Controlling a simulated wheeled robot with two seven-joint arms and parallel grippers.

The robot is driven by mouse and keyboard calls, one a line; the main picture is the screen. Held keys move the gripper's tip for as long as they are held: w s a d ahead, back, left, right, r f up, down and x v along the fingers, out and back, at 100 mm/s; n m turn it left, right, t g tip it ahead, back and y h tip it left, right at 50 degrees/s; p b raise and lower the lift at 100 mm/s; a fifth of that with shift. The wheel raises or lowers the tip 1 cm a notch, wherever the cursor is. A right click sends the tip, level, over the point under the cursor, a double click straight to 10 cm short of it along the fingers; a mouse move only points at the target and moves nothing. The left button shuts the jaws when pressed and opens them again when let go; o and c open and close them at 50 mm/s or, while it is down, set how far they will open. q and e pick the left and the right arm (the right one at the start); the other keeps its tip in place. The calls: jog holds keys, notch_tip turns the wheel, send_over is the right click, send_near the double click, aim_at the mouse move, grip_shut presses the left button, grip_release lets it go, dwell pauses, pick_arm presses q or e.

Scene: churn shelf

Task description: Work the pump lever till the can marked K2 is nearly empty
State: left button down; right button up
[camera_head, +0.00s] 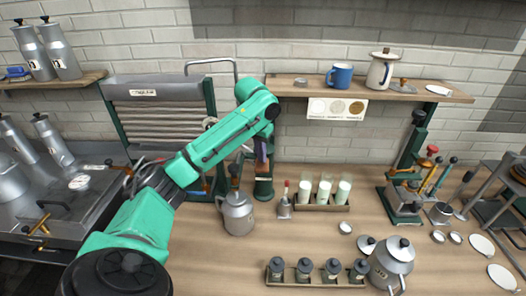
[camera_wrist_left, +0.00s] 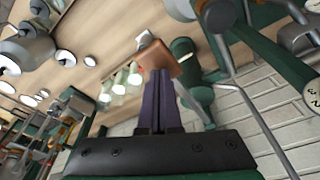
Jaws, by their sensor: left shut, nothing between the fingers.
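My left gripper (camera_head: 262,152) comes down in the middle of the head view, its dark purple fingers shut and empty. In the left wrist view the shut fingers (camera_wrist_left: 158,98) end close to a copper-brown flat piece (camera_wrist_left: 165,60); I cannot tell whether they touch it, or whether it is the pump lever. A green upright fitting (camera_head: 263,186), perhaps the pump, stands below the gripper. A grey metal can (camera_head: 238,215) stands left of it, its small mark unreadable. Another grey can (camera_head: 392,262) with a label stands at front right. I cannot tell which is K2. My right gripper is not in view.
A rack of pale-filled glasses (camera_head: 324,196) stands right of the green fitting. A tray of small dark-lidded jars (camera_head: 316,273) lies in front. A green-framed lever device (camera_head: 404,195) stands at right. A wooden shelf (camera_head: 440,93) hangs behind.

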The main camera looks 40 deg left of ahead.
aim_at(261, 165)
pick_arm(q)
jog(key=s+b+x, duration=0.2)
jog(key=b+x, duration=0.1)
jog(key=x, duration=0.6)
jog(key=p+v, duration=0.1)
jog(key=p, duration=0.1)
jog(key=p+v, duration=0.2)
jog(key=shift+w+d+r+p, duration=0.1)
jog(key=shift+w+p, duration=0.25)
jog(key=v, duration=0.3)
jog(key=w+v, duration=0.1)
jog(key=v, duration=0.2)
jog(key=shift+w+r, duration=0.15)
jog(key=shift+r, duration=0.15)
